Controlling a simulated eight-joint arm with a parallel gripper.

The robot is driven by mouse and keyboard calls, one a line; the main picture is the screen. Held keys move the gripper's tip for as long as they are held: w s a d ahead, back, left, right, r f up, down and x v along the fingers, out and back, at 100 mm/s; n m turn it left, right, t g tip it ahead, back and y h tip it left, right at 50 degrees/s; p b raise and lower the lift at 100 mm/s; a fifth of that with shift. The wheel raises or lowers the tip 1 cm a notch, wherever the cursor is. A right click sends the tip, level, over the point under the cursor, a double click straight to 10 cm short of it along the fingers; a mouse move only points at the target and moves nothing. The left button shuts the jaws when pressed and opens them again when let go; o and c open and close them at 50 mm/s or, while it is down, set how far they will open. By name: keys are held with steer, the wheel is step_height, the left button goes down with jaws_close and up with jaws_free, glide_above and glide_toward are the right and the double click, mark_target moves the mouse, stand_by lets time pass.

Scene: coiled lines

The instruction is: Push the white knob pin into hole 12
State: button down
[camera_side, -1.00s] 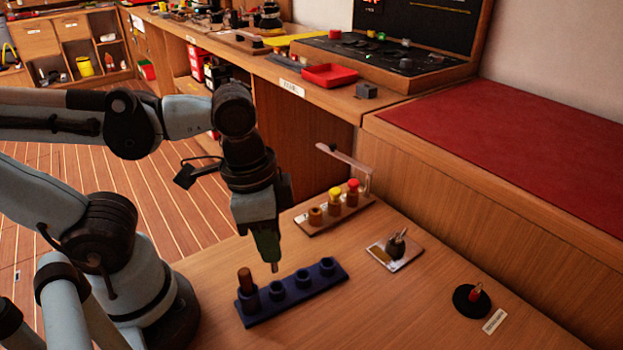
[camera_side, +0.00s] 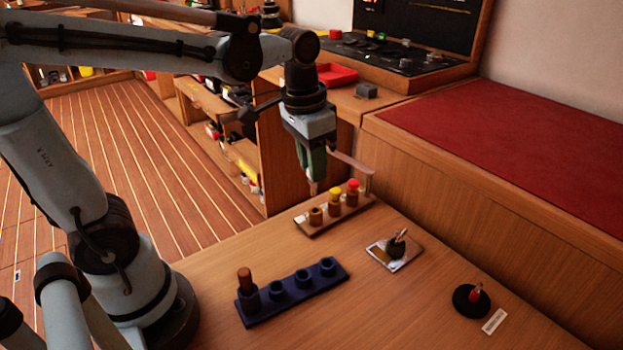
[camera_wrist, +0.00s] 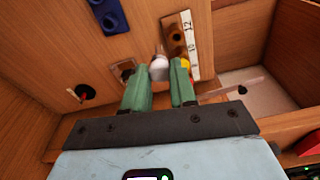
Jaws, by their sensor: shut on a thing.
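The white knob pin (camera_wrist: 158,68) is held between the green fingers of my gripper (camera_wrist: 160,82), its white round head showing in the wrist view. In the side view my gripper (camera_side: 312,178) points down with the pin's pale tip (camera_side: 313,188) below it, seen over the left end of the wooden rack (camera_side: 309,231). The rack carries an empty-looking brown socket (camera_side: 316,216), a yellow knob (camera_side: 335,195) and a red knob (camera_side: 353,187). The label 12 shows on the rack (camera_wrist: 192,45) in the wrist view. Whether the tip touches the socket cannot be told.
A blue rack (camera_side: 262,315) with several sockets lies in front, a brown peg (camera_side: 245,277) at its left end. A thin arm (camera_side: 355,164) rises behind the wooden rack. A small plate (camera_side: 405,262) and a black round base (camera_side: 461,302) stand to the right.

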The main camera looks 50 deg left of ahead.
mark_target(315, 193)
step_height(315, 193, down, 6)
steer(key=w+a, duration=0.2)
steer(key=shift+w+a+n, duration=0.3)
steer(key=shift+a+n, duration=0.05)
steer(key=shift+n, duration=0.05)
stand_by(0.4)
steer(key=shift+f, duration=1.2)
stand_by(0.4)
steer(key=shift+f, duration=0.35)
steer(key=shift+f, duration=0.45)
steer(key=c, duration=0.5)
jaws_free()
steer(key=shift+r, duration=0.1)
steer(key=shift+r, duration=2.45)
